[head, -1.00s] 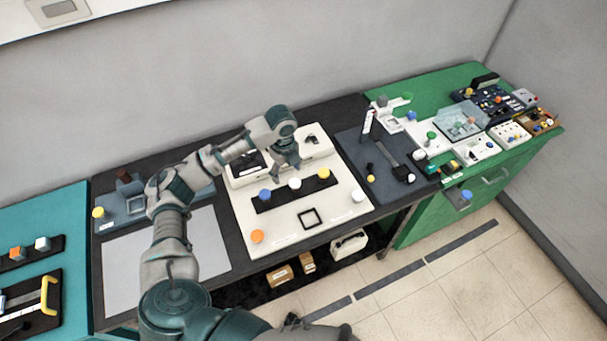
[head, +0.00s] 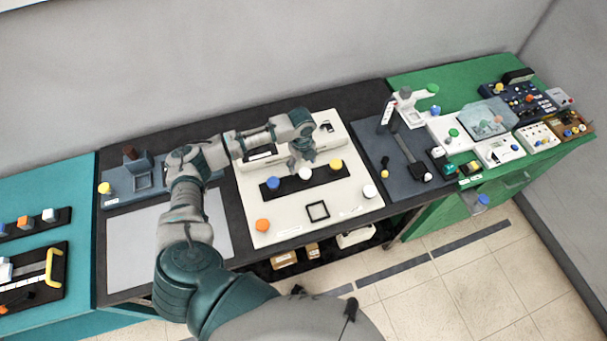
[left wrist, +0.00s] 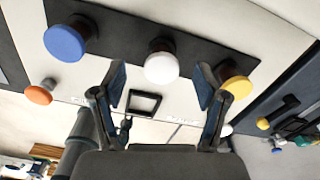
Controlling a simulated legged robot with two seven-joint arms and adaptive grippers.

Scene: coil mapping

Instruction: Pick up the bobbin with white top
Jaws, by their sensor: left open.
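The bobbin with the white top (head: 305,173) stands on a black strip on the white board, between a blue-topped bobbin (head: 273,183) and a yellow-topped bobbin (head: 336,164). My left gripper (head: 301,163) is open and just above and behind the white-topped bobbin. In the left wrist view the white-topped bobbin (left wrist: 162,67) lies in the picture between the two open fingers (left wrist: 160,88), with its dark body partly showing. The fingers do not hold it. The blue-topped bobbin (left wrist: 65,42) and yellow-topped bobbin (left wrist: 236,86) stand on either side. My right gripper is not in view.
An orange-topped piece (head: 262,225), a white-topped piece (head: 370,191) and a black square frame (head: 317,211) are on the white board (head: 290,222). A raised white block (head: 332,136) stands behind the strip. A grey sheet (head: 150,250) lies to the left.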

